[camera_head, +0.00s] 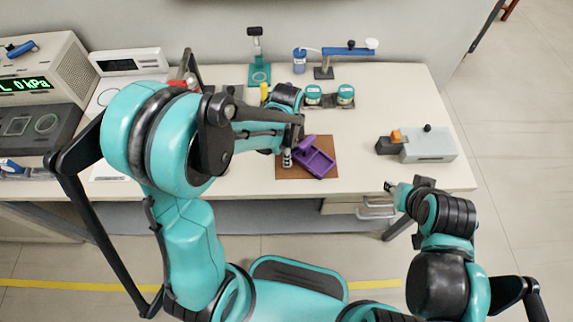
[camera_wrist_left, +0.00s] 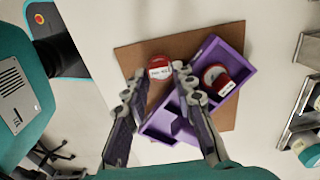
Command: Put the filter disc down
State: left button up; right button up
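A small round red disc (camera_wrist_left: 160,68) with a white label shows in the left wrist view, at the brown mat beside the purple tray. My left gripper (camera_wrist_left: 160,75) points down with one fingertip on each side of it. I cannot tell whether the fingertips press on it or stand just clear. The purple tray (camera_head: 319,161) is divided, and a second labelled red round piece (camera_wrist_left: 217,80) sits in one compartment. In the head view my left gripper (camera_head: 287,157) is at the tray's left side, and the disc is hidden there. My right gripper (camera_head: 390,187) hangs by the table's front edge.
The brown mat (camera_head: 293,172) lies under the tray. A grey box with an orange part (camera_head: 427,147) stands at the right. Teal-lidded jars (camera_head: 345,94) and a blue-armed stand (camera_head: 340,52) are at the back. The tabletop between mat and grey box is clear.

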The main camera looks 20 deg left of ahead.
pick_arm(q)
jog(key=shift+f, duration=0.55)
jog(key=shift+r, duration=0.1)
grip_shut()
